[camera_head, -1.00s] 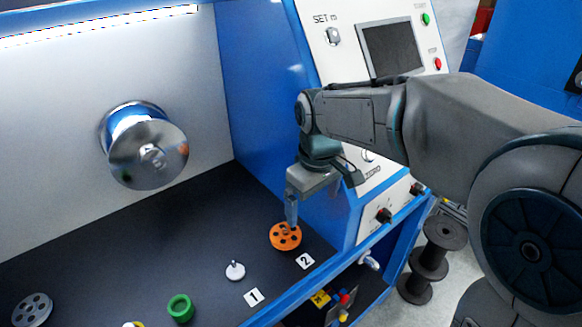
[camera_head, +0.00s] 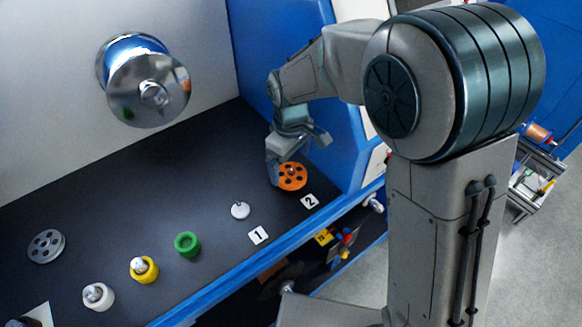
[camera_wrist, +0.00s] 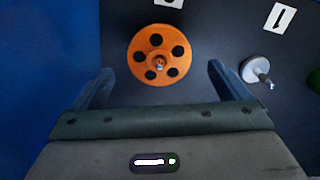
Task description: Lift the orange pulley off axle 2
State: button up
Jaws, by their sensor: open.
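The orange pulley (camera_head: 293,176) is a flat disc with several round holes. It sits on axle 2 beside the label "2" (camera_head: 309,201) on the dark deck. In the wrist view the orange pulley (camera_wrist: 158,54) shows from above, with the metal tip of axle 2 (camera_wrist: 159,63) at its centre. My gripper (camera_head: 274,176) is at the pulley's left side in the head view. In the wrist view its two fingers (camera_wrist: 160,85) are spread wide, with nothing held between them. The pulley lies just beyond the fingertips, roughly centred between them.
Bare axle 1 (camera_head: 240,210) stands by label "1" (camera_head: 258,235). A green ring (camera_head: 187,244), a yellow piece (camera_head: 144,269), a white piece (camera_head: 98,296) and a grey pulley (camera_head: 46,246) are to the left. The blue side wall (camera_head: 275,60) rises close behind my gripper.

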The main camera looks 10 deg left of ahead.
aim_at(291, 168)
jog(key=shift+f, duration=1.8)
jog(key=c, duration=1.2)
jog(key=shift+r+p, duration=1.3)
jog(key=shift+r, duration=0.55)
jog(key=shift+r+p, duration=0.75)
jog(key=shift+r, duration=0.35)
